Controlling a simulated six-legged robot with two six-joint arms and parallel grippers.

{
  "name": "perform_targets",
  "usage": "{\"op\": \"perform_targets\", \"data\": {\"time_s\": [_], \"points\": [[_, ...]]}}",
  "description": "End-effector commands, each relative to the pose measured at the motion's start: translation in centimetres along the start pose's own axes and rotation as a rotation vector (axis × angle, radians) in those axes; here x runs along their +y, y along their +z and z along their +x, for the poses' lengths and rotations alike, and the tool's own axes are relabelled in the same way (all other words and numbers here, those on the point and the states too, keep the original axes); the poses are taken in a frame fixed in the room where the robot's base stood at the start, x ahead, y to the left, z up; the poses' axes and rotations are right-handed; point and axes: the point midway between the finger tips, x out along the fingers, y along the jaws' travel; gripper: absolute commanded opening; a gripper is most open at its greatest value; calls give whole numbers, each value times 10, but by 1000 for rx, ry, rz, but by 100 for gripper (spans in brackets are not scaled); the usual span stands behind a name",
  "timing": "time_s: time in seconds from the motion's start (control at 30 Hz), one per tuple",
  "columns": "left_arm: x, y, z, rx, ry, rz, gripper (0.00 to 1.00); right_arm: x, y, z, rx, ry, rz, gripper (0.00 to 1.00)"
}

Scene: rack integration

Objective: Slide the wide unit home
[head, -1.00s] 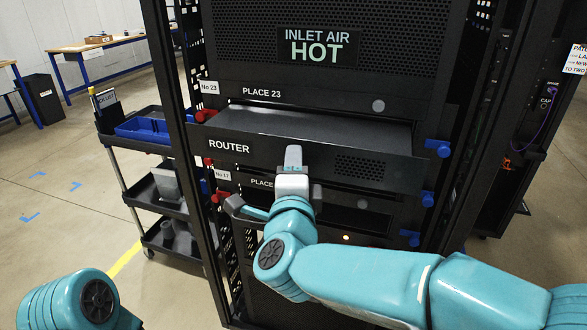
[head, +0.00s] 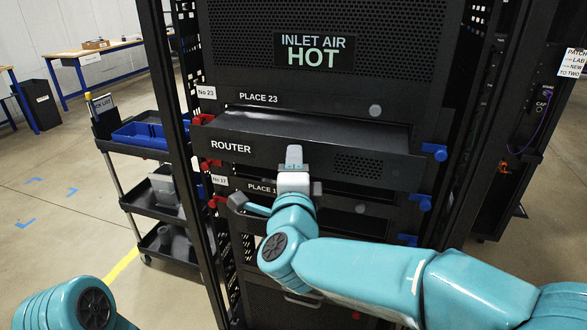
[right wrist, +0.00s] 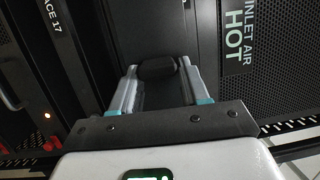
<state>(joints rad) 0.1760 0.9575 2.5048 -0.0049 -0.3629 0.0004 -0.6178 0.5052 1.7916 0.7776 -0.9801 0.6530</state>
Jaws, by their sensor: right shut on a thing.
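The wide unit, a flat black box marked ROUTER (head: 300,158), sits in the rack (head: 185,190) below the PLACE 23 strip. Its front stands out from the rack, and part of its top shows behind the front. My right gripper (head: 294,160) is at the middle of the unit's front, shut on its dark handle. The right wrist view shows the dark rounded handle (right wrist: 157,68) between the two fingers. The handle is mostly hidden by the gripper in the head view. Of my left arm only a teal joint shows at bottom left; its gripper is out of view.
Red latches (head: 207,140) line the left post and blue latches (head: 434,152) the right. A PLACE 17 strip (head: 262,188) lies below the unit. A cart with a blue bin (head: 140,134) stands left of the rack. An INLET AIR HOT sign (head: 314,50) is above.

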Motion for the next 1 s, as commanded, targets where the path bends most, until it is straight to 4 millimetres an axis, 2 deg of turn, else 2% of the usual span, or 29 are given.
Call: {"op": "perform_targets", "data": {"time_s": [0.03, 1.0], "points": [[0, 0, 0, 0, 0, 0, 43, -5, -1, 1, 2, -11, 1, 0], [0, 0, 0, 0, 0, 0, 43, -4, -6, 21, 1, -11, 1, 0]]}}
